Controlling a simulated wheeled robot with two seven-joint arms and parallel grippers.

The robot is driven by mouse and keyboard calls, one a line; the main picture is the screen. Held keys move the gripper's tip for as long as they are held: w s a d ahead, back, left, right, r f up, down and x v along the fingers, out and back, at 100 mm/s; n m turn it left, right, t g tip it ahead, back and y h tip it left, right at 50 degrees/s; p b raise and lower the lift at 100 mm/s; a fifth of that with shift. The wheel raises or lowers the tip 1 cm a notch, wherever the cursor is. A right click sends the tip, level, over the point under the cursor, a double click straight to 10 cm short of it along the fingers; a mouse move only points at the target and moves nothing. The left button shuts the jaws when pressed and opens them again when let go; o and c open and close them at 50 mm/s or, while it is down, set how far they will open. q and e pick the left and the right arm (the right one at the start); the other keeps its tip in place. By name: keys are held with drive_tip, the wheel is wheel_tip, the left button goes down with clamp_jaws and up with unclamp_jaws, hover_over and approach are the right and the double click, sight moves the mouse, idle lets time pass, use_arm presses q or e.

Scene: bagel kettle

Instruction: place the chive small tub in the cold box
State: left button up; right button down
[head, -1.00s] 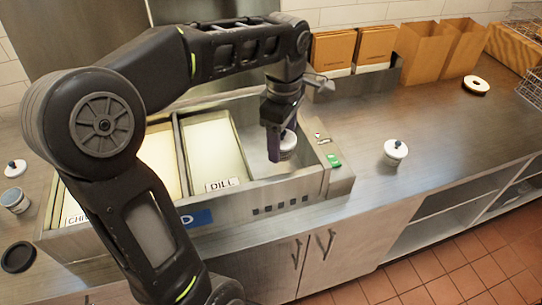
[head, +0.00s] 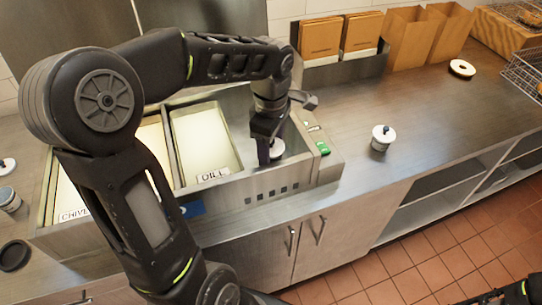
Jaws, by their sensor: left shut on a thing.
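The cold box (head: 262,190) is a steel counter unit with bays; two bays carry CHIVE and DILL labels. My left gripper (head: 269,152) reaches down into the right-hand bay, right of the DILL bay. It is shut on a small tub with a white lid (head: 277,147); the gripper hides part of the tub, and no label on it is readable. I cannot tell whether the tub touches the bay floor. My right gripper is not clearly in view.
At the left edge are a blue-grey tub (head: 9,199), a white-lidded item (head: 6,166) and a black disc (head: 14,255). Brown paper bags (head: 405,38) stand at the back, with a white-and-dark ring (head: 462,68) to the right. The right counter is mostly clear.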

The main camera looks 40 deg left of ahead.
sight(271, 159)
use_arm(q)
drive_tip(key=shift+f+p, duration=0.3)
drive_tip(key=shift+f, duration=1.55)
drive_tip(key=shift+f, duration=0.1)
drive_tip(key=o, duration=1.4)
wheel_tip(271, 159, up, 12)
drive_tip(key=shift+r+b, duration=0.15)
drive_tip(key=shift+b, duration=0.35)
